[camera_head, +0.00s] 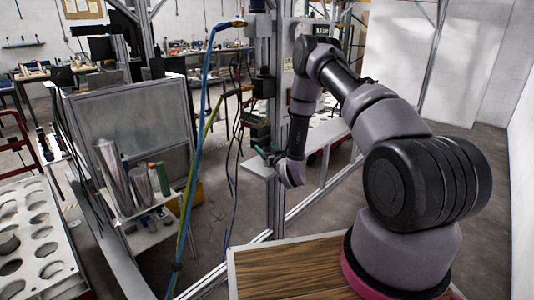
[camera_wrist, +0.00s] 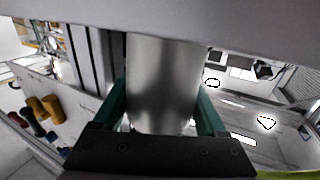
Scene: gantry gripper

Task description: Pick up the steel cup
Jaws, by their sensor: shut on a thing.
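The steel cup (camera_wrist: 163,80) shows in the wrist view as a smooth grey metal cylinder. It stands between the two green fingers of my gripper (camera_wrist: 161,112), which is shut on its sides. In the head view my gripper (camera_head: 266,155) is small and far off, by the upright post and just above a pale shelf. The cup cannot be made out clearly there. Its far end is cut off by a pale surface along the top of the wrist view, and I cannot tell whether it touches that surface.
A cart at left carries shiny metal cylinders (camera_head: 113,175) and a green cylinder (camera_head: 163,178). A white tray with round holes (camera_head: 62,243) is at far left. The pale shelf (camera_head: 258,168), upright metal post (camera_head: 275,205) and hanging blue cable (camera_head: 202,110) crowd my gripper.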

